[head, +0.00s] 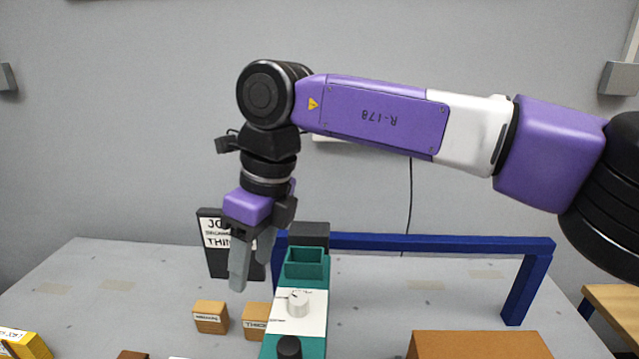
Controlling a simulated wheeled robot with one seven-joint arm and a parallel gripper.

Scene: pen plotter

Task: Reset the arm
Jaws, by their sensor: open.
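My gripper (252,268) points down on the left side of the head view, at the end of my purple and white arm. Its grey fingers are apart, with nothing seen between them. It hangs just left of a teal device (310,262) that has a square open top and a white panel with a light knob (298,303). A black knob (288,348) stands at the device's near end. The fingers partly hide a dark sign (214,262) with white labels behind them.
Two small orange labelled blocks, a left one (211,317) and a right one (255,322), lie below the gripper. A blue frame (450,243) spans the back right. A brown box (480,345) is at the front, and a yellow item (25,345) at the front left. The grey table (110,290) is bare at left.

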